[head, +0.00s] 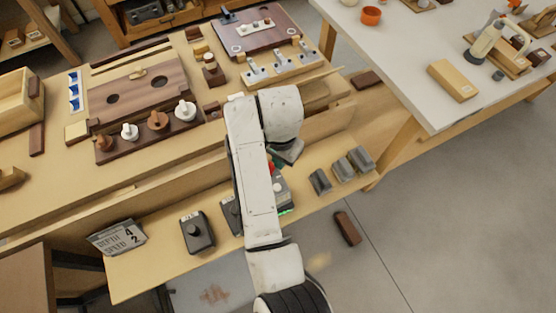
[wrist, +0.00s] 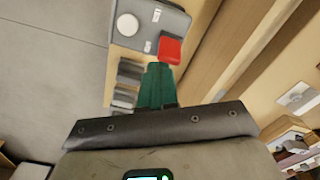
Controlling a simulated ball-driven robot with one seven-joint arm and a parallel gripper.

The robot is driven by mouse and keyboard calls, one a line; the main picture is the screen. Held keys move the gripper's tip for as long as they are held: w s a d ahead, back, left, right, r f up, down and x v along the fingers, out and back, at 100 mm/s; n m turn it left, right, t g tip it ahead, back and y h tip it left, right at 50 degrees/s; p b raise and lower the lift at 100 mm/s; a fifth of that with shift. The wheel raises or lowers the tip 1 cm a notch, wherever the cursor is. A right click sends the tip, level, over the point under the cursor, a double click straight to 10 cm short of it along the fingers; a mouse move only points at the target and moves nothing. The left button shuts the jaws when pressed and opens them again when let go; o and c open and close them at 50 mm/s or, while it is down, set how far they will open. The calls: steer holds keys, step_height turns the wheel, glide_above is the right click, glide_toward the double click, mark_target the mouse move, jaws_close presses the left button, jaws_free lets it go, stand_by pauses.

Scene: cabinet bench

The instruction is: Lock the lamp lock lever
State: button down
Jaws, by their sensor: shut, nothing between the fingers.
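In the wrist view, a grey box (wrist: 150,12) carries a white round part (wrist: 127,25), small white labels and a red block-shaped part (wrist: 171,50) at its near corner. This red part may be the lamp lock lever; I cannot tell for sure. My gripper (wrist: 157,68) has green fingers that are shut and empty. Their tips appear just below and beside the red part; I cannot tell whether they touch it.
On the lower shelf stand a dark box (head: 197,233), a "DEPTH 4 SPEED 2" sign (head: 118,238) and several grey blocks (head: 343,169). A white table (head: 400,60) stands right.

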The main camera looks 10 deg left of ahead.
steer(key=shift+s+a+p, duration=0.15)
steer(key=shift+s+a, duration=0.15)
steer(key=shift+a, duration=0.2)
steer(key=shift+s+a+p, duration=0.15)
steer(key=shift+s+a, duration=0.1)
steer(key=shift+a, duration=0.2)
steer(key=shift+d+r, duration=0.1)
steer(key=shift+r, duration=0.05)
steer(key=shift+w+d+r+p, duration=0.25)
steer(key=shift+r+p, duration=0.2)
steer(key=shift+p, duration=0.15)
steer(key=shift+w+d+r+p, duration=0.1)
steer(key=shift+d+r+p, duration=0.1)
steer(key=shift+r+p, duration=0.3)
step_height(320, 180, up, 7)
steer(key=p, duration=0.7)
steer(key=shift+f, duration=0.1)
